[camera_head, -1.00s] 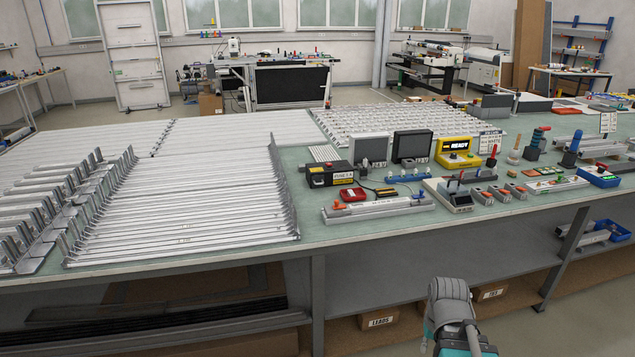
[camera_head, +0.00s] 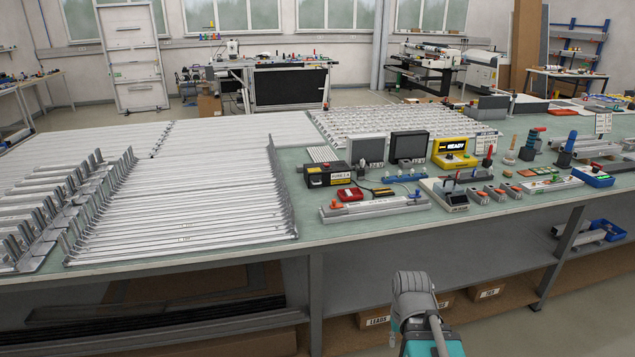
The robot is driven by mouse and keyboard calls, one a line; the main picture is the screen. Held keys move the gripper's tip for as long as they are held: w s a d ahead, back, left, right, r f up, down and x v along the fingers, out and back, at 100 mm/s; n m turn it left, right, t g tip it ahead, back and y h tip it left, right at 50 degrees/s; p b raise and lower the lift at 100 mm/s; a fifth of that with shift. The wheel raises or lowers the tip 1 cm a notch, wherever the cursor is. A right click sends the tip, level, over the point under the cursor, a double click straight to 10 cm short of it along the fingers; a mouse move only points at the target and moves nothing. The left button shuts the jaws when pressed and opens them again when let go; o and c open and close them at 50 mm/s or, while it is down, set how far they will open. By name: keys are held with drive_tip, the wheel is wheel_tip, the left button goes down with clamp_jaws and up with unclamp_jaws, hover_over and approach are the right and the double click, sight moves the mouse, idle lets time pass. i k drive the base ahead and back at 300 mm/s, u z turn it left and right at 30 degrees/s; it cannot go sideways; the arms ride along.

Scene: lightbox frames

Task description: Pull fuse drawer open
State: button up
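A black box with yellow labels reading something like "FUSE" (camera_head: 329,174) sits on the green bench top, left of centre among the small devices. It appears to be the fuse unit. Its drawer is too small to make out, and I cannot tell whether it is open or shut. Only a grey and teal part of my arm shows, at the bottom in front of the bench. My gripper's fingers are not visible, and nothing of mine touches the black box.
A red box (camera_head: 350,194) and a long metal rail (camera_head: 375,208) lie in front of the black box. Metal racks (camera_head: 190,200) fill the left. The bench's front edge lies between my arm and these.

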sight(315, 181)
drive_tip(key=u, duration=0.05)
drive_tip(key=i, duration=1)
drive_tip(key=z, duration=0.05)
